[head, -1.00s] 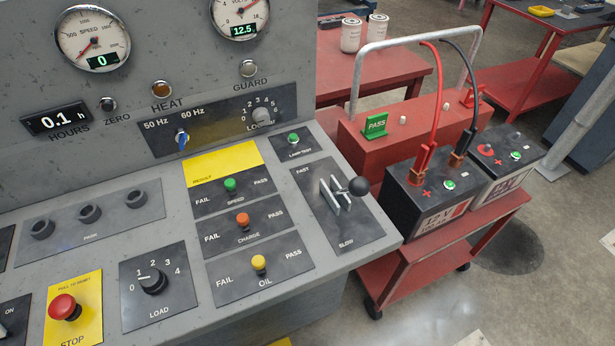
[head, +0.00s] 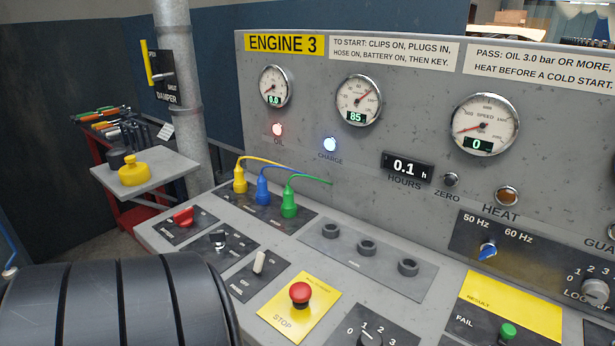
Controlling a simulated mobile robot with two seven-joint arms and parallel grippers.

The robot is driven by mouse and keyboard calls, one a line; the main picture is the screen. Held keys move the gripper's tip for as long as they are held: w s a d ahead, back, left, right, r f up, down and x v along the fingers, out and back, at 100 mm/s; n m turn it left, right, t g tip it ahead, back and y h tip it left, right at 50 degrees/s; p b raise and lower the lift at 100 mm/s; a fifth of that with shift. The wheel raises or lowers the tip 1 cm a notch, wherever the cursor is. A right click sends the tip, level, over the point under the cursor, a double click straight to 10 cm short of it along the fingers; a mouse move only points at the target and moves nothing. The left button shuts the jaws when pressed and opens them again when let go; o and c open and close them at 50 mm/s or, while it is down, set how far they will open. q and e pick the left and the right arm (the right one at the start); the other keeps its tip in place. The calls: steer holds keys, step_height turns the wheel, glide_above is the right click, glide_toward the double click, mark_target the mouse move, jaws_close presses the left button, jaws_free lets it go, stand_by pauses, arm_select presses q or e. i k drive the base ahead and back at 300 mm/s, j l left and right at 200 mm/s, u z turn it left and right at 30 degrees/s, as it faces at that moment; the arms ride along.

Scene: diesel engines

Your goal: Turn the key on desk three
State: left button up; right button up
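Desk three (head: 360,215) fills the view, with a yellow ENGINE 3 label (head: 284,43) on its back panel. On the desk's left side, a small dark plate carries a black-and-silver rotary switch (head: 218,240), which may be the key; its lettering is too small to read. A red handle (head: 183,217) sits on the plate behind it. A white toggle (head: 259,262) stands on the plate in front. The red oil lamp (head: 277,129) and the bluish charge lamp (head: 330,144) are lit. The speed gauge (head: 484,125) reads 0. Neither gripper is in view.
Yellow (head: 240,180), blue (head: 262,190) and green plugs (head: 289,203) with cables stand in the desk. A red stop button (head: 299,293) is at the front. A grey pipe (head: 180,90) stands behind left.

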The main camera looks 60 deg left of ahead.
mark_target(218, 237)
steer(key=u, duration=2.55)
